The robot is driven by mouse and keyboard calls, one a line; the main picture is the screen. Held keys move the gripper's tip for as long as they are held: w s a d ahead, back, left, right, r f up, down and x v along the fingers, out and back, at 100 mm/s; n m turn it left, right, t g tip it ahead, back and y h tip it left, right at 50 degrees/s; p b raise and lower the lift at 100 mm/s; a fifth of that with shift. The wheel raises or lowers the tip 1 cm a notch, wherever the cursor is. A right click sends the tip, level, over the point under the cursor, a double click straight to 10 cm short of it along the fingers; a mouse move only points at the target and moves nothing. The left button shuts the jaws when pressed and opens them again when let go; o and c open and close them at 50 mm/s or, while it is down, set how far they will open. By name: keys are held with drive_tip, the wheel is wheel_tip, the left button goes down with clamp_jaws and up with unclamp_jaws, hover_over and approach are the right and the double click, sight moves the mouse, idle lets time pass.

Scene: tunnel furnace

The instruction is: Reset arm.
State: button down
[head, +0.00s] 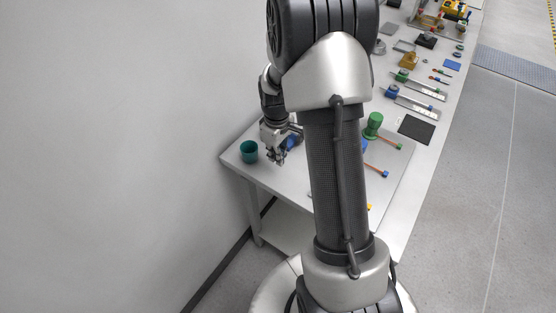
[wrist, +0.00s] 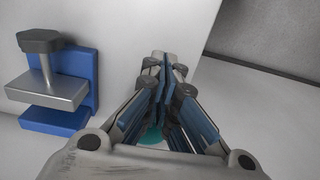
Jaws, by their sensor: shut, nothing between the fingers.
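My gripper (head: 277,157) hangs over the near left end of the long table (head: 235,157), just right of a teal cup (head: 249,151). In the wrist view my gripper (wrist: 166,68) is shut and empty, its fingers together. A bit of teal, likely the cup (wrist: 151,135), shows between the finger linkages. A blue block with a grey clamp-like part (wrist: 48,92) lies to the left in the wrist view. In the head view a blue thing (head: 292,143) shows partly behind my gripper. My arm hides the middle of the table's near end.
A green knobbed piece (head: 373,124), orange-tipped rods (head: 383,169) and a dark mat (head: 416,129) lie right of my arm. Several blue and green fixtures and small parts line the table farther back. A plain wall (head: 120,130) stands close on the left. The floor (head: 490,190) at right is clear.

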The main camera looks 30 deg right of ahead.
drive_tip(key=shift+w+a+r+p, duration=0.15)
drive_tip(key=shift+w+r+p, duration=0.05)
drive_tip(key=shift+r, duration=0.75)
drive_tip(key=shift+w+a+r+p, duration=0.15)
drive_tip(key=shift+r+p, duration=0.1)
drive_tip(key=shift+r, duration=0.7)
drive_tip(key=shift+w+a+r+p, duration=0.1)
drive_tip(key=shift+w+r+p, duration=0.1)
drive_tip(key=shift+r, duration=0.75)
